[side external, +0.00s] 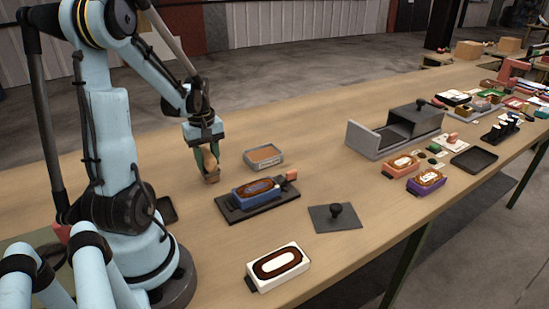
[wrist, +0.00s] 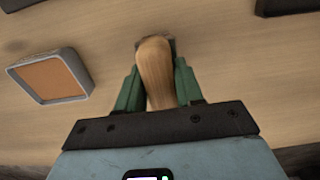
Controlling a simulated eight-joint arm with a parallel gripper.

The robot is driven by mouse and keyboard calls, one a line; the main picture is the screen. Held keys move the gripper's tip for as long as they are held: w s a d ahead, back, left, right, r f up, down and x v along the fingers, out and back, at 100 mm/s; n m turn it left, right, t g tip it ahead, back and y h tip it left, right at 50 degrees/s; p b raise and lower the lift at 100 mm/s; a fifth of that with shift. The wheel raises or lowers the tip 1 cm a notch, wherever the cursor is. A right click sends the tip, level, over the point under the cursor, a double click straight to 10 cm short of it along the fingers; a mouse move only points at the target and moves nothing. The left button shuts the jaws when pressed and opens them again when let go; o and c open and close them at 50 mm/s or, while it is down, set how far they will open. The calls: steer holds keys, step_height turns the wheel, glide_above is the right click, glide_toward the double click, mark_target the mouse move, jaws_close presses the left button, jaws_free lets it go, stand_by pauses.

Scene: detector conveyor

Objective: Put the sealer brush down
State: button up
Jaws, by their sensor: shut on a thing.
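My gripper (side external: 208,163) is shut on the sealer brush (side external: 213,175), low over the wooden table, left of the blue detector unit. In the wrist view the brush (wrist: 155,72) shows as a pale wooden handle between the two green fingers of my gripper (wrist: 156,85). The handle hides most of its far end, where a small dark part shows. I cannot tell whether the brush touches the table.
A grey tray with an orange-brown fill (side external: 264,157) lies just right of the brush; it also shows in the wrist view (wrist: 50,77). The blue unit (side external: 260,193) sits on a dark base. A dark plate with a knob (side external: 335,218) and a white unit (side external: 278,268) lie nearer the front edge. Bare table (side external: 160,150) lies around the brush.

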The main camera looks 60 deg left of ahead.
steer(key=o, duration=0.9)
steer(key=shift+f, duration=0.15)
steer(key=shift+o, duration=0.2)
step_height(320, 180, up, 12)
steer(key=w+d+f+m+t, duration=0.1)
steer(key=w+d+m+t, duration=0.2)
steer(key=d+m, duration=0.6)
steer(key=w+d+f+m+t, duration=0.1)
steer(key=w+d+m+t, duration=0.3)
steer(key=d+m, duration=0.5)
steer(key=w+d, duration=0.1)
steer(key=d, duration=0.7)
steer(key=shift+d, duration=0.25)
